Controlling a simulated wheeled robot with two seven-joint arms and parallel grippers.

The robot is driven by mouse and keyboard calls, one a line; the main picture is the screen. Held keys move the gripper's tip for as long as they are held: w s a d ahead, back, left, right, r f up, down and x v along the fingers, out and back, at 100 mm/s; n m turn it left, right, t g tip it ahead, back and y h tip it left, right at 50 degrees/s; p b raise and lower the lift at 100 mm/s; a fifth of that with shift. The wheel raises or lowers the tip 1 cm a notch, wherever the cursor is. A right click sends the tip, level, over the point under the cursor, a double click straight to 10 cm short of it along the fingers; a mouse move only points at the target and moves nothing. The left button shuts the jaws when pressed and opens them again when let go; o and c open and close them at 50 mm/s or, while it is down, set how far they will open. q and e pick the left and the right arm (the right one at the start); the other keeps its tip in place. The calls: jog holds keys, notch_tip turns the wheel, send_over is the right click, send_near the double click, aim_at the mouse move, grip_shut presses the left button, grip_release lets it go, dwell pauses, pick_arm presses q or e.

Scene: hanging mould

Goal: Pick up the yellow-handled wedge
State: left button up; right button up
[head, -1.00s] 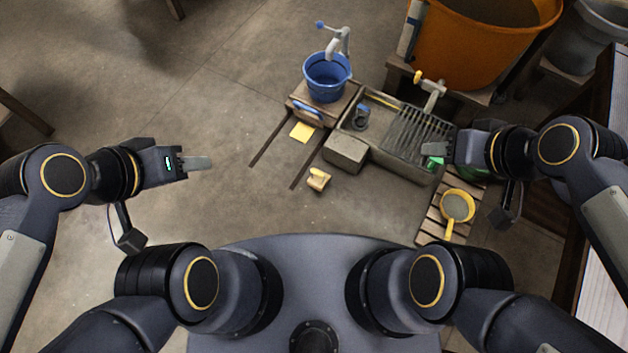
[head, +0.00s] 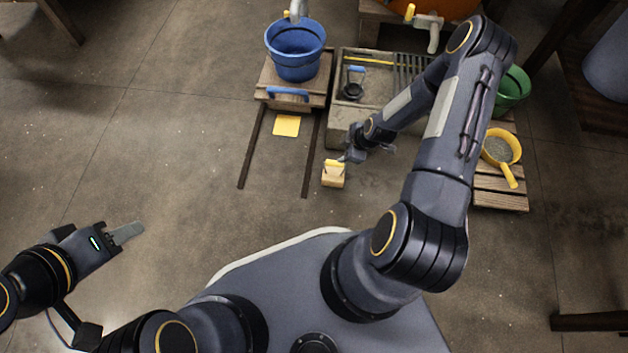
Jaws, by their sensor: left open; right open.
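The yellow-handled wedge (head: 333,178) is a small pale wooden block with a yellow handle on top. It sits on the floor just in front of the grey stone block, near the right end of the dark rails. My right gripper (head: 346,158) is at the upper right of the wedge, close to its handle, and open. I cannot tell whether a finger touches the handle. My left gripper (head: 128,233) is open and empty over the bare floor at the lower left, far from the wedge.
A blue bucket (head: 295,52) stands on a wooden cart (head: 268,78) behind the rails. A yellow square (head: 286,125) lies between the rails. A stone trough (head: 347,60) is behind the wedge. A yellow pan (head: 502,147) rests on a wooden pallet (head: 500,190) at right. Floor at left is clear.

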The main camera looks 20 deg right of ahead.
aim_at(334, 163)
jog(key=b+x, duration=0.1)
jog(key=x, duration=0.2)
jog(key=s+b+x, duration=0.1)
jog(key=b+x, duration=0.1)
jog(key=x, duration=0.1)
jog(key=b+x, duration=0.1)
jog(key=x, duration=0.3)
jog(key=shift+s+a+f, duration=0.2)
jog(key=shift+s+f, duration=0.1)
jog(key=shift+s, duration=0.1)
jog(key=shift+w+f, duration=0.2)
grip_shut()
